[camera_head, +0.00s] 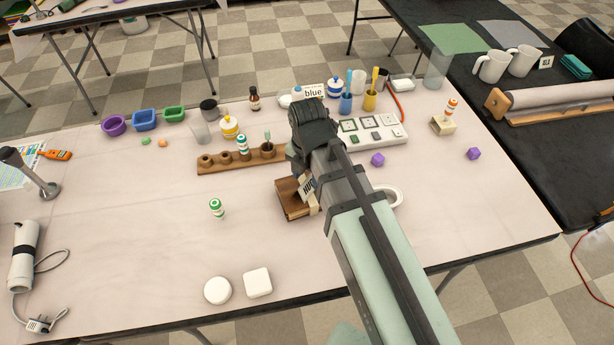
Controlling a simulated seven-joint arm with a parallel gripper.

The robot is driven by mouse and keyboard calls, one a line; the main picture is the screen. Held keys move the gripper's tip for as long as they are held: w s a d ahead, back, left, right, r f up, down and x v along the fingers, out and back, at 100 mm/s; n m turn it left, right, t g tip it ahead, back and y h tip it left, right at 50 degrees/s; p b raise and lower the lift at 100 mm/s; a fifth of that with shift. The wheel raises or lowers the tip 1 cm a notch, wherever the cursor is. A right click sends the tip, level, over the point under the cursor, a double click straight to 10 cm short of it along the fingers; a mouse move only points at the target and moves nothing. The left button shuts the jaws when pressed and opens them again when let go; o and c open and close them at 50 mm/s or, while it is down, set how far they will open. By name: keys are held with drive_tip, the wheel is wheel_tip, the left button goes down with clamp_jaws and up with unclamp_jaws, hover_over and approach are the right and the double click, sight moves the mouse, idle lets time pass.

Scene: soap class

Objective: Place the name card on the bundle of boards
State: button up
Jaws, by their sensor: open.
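The bundle of boards (290,203) is a small brown wooden stack on the middle of the pale table, partly hidden by my arm. A small white card with dark marks (307,187) shows tilted at its upper right, beside my arm. I cannot tell whether it rests on the boards or touches my gripper. My gripper (302,172) is open, at or just above the boards; its fingertips are mostly hidden. Another white card reading "blue" (313,91) stands farther back, behind my wrist.
A wooden rack (240,160) stands left of the boards, and a white switch panel (372,132) at the right. A white ring (393,197) lies partly behind my arm.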

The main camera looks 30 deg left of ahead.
sight(308, 177)
wheel_tip(308, 177, up, 11)
idle(0.6)
drive_tip(key=shift+w+f, duration=0.1)
idle(0.4)
